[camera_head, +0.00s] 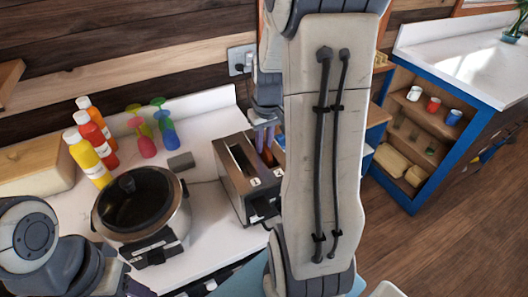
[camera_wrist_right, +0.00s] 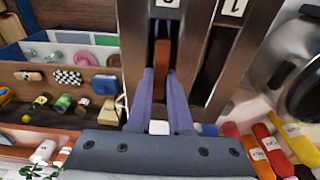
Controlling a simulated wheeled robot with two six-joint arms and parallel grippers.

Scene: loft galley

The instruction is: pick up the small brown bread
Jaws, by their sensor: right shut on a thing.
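The small brown bread (camera_wrist_right: 162,62) shows in the right wrist view as a narrow reddish-brown slab, upright at a slot of the silver toaster (camera_wrist_right: 197,55). My right gripper (camera_wrist_right: 163,75) is shut on it, with a purple finger on each side. The bread's lower part is hidden in the dark slot; the other slot looks empty. In the head view the toaster (camera_head: 232,187) stands on the white counter, and my right gripper (camera_head: 265,138) is at its far right end, partly hidden by my arm. My left gripper (camera_head: 135,288) is at the bottom edge, mostly cut off.
A slow cooker (camera_head: 140,207) with a dark lid stands left of the toaster. Behind it are several sauce bottles (camera_head: 90,150) and colourful glasses (camera_head: 147,145). A wooden bread box (camera_head: 35,170) is at the far left. A blue-framed shelf (camera_head: 425,120) stands at the right.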

